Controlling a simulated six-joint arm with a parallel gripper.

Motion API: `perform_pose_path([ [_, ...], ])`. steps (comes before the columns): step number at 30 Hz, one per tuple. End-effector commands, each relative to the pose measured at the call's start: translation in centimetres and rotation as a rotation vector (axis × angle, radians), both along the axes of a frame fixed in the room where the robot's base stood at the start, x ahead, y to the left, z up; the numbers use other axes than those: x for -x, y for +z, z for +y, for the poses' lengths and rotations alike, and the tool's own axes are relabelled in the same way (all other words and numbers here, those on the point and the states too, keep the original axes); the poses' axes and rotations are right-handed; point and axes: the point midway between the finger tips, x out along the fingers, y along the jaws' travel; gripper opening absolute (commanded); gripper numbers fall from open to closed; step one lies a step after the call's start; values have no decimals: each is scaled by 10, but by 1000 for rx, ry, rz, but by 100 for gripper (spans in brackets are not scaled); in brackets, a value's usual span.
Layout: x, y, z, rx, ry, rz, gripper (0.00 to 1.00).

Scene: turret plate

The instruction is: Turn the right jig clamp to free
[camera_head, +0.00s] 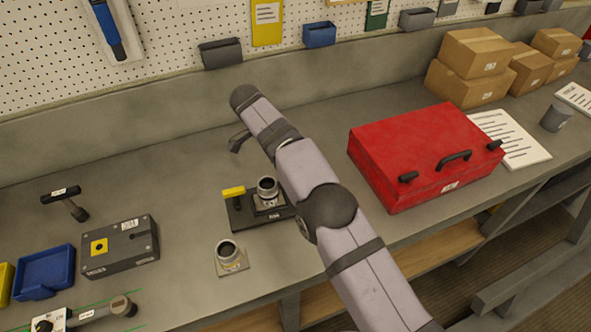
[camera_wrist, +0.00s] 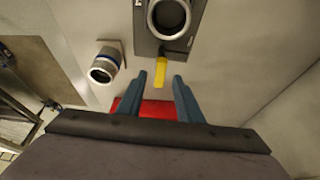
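The jig plate (camera_head: 243,217) lies on the bench in the head view, bearing a dark ring-topped cylinder (camera_head: 267,188). The left clamp (camera_head: 233,192) has a yellow handle and stands at the plate's left end. The right clamp is hidden behind my arm there. In the wrist view, its yellow handle (camera_wrist: 160,72) points from the jig plate (camera_wrist: 144,42) towards my gripper (camera_wrist: 160,78). My gripper is open, with blue-grey fingers on either side of the handle's outer end in the picture. Whether they are level with it or touch it, I cannot tell.
A loose cylinder on a square base (camera_head: 231,258) stands in front of the jig; it also shows in the wrist view (camera_wrist: 105,66). A red toolbox (camera_head: 420,155) stands to the right. A grey box (camera_head: 120,248) and blue tray (camera_head: 44,272) are left.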

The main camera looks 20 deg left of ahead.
Motion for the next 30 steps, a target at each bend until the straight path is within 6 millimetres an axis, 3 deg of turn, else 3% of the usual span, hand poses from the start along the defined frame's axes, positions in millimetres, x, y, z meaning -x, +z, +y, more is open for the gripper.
perform_pose_path([
  [10, 9, 36, 10, -2, 1, -1, 33],
  [15, 11, 45, 13, -1, 0, 1, 33],
  [30, 13, 48, 15, -2, -1, 0, 33],
])
